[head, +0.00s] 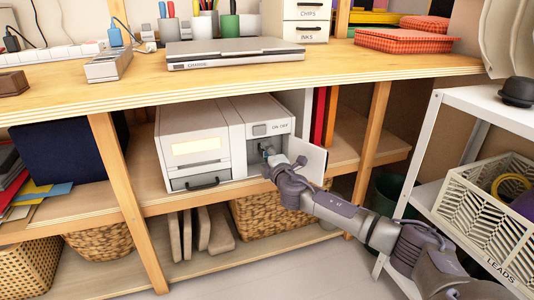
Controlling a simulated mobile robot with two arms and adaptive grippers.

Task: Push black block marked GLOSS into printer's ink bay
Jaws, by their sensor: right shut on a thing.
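The white printer (197,150) stands on the shelf below the worktop. Its ink bay (255,146) is at the right of its front, and the white bay door (309,161) is swung open to the right. My right gripper (269,157) reaches in from the lower right, with its fingers at the bay opening. It is shut on the black block, which is mostly hidden by the fingers and the bay. The GLOSS marking cannot be read, and how deep the block sits cannot be told. My left gripper is not in view.
The wooden worktop (130,82) runs above the printer. A wooden post (372,135) stands right of the open door. Wicker baskets (265,214) sit on the shelf below. A white rack (487,108) with a cream crate (490,195) stands beside my right arm.

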